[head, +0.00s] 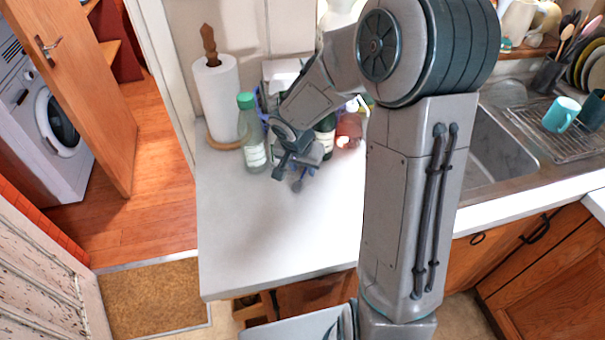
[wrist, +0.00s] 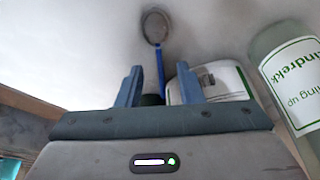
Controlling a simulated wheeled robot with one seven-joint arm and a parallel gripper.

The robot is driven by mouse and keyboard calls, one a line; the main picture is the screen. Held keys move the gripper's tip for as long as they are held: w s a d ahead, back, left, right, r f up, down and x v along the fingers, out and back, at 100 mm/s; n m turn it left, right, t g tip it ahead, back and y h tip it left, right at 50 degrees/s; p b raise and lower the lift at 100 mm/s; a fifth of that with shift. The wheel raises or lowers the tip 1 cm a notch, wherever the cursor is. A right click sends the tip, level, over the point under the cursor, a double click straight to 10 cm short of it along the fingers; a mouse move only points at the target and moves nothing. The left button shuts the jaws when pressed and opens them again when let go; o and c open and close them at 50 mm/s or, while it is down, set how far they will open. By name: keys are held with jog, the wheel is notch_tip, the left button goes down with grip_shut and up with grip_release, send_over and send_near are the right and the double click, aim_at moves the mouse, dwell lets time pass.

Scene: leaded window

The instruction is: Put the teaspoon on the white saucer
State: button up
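The teaspoon (wrist: 155,27) shows in the wrist view, with a grey bowl at the top and a thin blue handle running down between my gripper's fingers. My gripper (wrist: 159,75) has its two blue fingers apart, with a gap on both sides of the handle. In the head view my gripper (head: 297,180) is low over the left part of the white counter, just right of a clear bottle. I cannot make out the teaspoon in the head view. I do not see the white saucer in either view; my arm covers part of the counter.
A clear bottle with a green cap (head: 252,135) stands close beside my gripper and also shows in the wrist view (wrist: 292,85). Other bottles and a paper towel roll (head: 217,100) stand behind. The counter's front (head: 275,255) is clear. A sink (head: 490,145) lies right.

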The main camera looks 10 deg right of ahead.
jog(key=shift+w+f, duration=0.15)
jog(key=shift+f, duration=0.35)
grip_shut()
jog(key=shift+r, duration=0.1)
